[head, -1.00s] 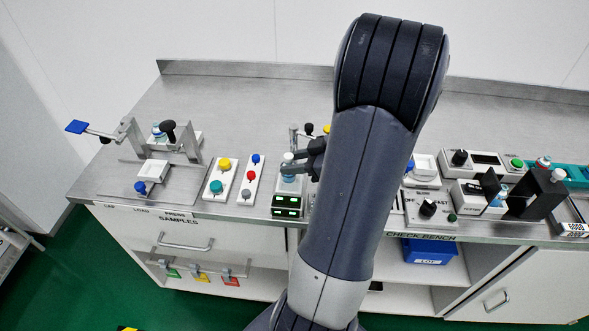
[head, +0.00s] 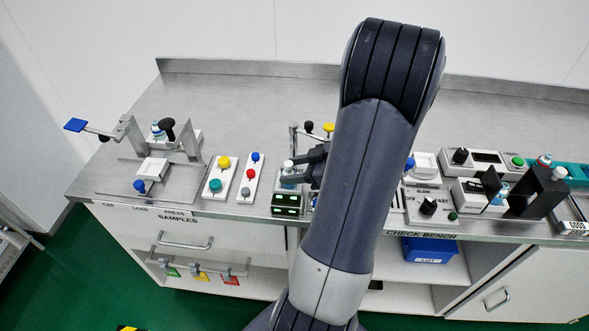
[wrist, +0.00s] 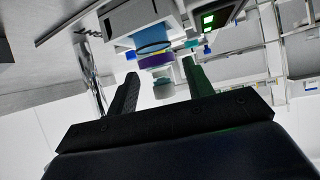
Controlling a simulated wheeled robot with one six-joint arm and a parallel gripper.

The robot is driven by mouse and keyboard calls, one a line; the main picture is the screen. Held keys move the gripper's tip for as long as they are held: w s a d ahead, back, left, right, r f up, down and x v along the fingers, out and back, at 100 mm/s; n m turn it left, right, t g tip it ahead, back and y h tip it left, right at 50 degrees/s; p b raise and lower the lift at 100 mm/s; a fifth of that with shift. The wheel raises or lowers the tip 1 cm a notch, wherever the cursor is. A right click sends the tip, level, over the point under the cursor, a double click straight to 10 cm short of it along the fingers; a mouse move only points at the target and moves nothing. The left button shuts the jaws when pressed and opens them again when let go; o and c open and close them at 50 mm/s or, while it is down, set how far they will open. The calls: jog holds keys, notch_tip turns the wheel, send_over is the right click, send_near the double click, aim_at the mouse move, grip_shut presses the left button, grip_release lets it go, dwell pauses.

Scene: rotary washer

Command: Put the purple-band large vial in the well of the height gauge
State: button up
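The purple-band large vial (wrist: 157,60) stands upside down in the wrist view, its purple band and grey cap (wrist: 163,88) between my fingers. Its far end meets the pale block of the height gauge (wrist: 140,17); how deep it sits in the well is hidden. In the head view the vial's pale cap (head: 288,164) shows above the height gauge (head: 286,209), which has lit green displays. My gripper (wrist: 160,70) is open around the vial, with a visible gap to each finger. It also shows in the head view (head: 287,173), reaching in from the right.
To the left are a button panel (head: 250,178), a box with yellow and teal knobs (head: 218,177) and a lever press (head: 150,150). To the right stand a dial box (head: 430,208) and a black stand (head: 538,193). My arm hides the bench's middle.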

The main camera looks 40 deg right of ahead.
jog(key=shift+o, duration=0.6)
jog(key=shift+r, duration=0.15)
jog(key=shift+s+d+r+p, duration=0.1)
jog(key=shift+r+p, duration=0.05)
jog(key=shift+p, duration=0.25)
jog(key=b+v, duration=0.2)
jog(key=v, duration=0.9)
jog(key=shift+s+b, duration=0.3)
jog(key=shift+b, duration=0.05)
jog(key=shift+d+r, duration=0.15)
